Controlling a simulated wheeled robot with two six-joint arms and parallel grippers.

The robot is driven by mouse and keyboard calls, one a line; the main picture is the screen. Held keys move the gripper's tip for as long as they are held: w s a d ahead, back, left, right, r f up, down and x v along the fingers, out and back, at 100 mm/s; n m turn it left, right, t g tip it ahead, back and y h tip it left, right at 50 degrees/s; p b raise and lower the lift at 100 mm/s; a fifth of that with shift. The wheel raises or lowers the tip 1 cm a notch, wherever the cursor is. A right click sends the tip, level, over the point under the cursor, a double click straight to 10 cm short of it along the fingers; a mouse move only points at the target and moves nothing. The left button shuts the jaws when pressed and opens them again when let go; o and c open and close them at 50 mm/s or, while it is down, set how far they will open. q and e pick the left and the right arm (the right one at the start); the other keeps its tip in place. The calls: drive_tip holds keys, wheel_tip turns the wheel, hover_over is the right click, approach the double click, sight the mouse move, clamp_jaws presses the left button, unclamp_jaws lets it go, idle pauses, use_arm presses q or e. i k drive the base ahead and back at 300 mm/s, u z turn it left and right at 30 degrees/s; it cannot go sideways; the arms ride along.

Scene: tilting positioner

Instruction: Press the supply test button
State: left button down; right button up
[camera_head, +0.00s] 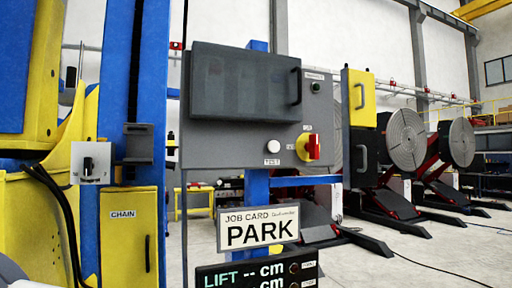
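A grey control panel (225,150) is mounted on a blue post in the middle of the view. A small green button or lamp (316,87) sits at the panel's upper right, under another unreadable label. A red switch handle on a yellow plate (308,147) is to the right of the white button. Neither of my grippers shows.
A dark hinged cover (243,84) with a handle fills the panel's upper part. A job card sign reading PARK (258,227) and a lift display (257,271) are below. A yellow CHAIN cabinet (128,237) stands left. Round-faced positioners (406,139) stand right, behind open floor.

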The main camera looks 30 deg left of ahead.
sight(274, 146)
drive_tip(key=z, duration=0.05)
drive_tip(key=k, duration=1.35)
drive_tip(key=z, duration=0.5)
drive_tip(key=i, duration=1.9)
drive_tip(key=u, duration=2.2)
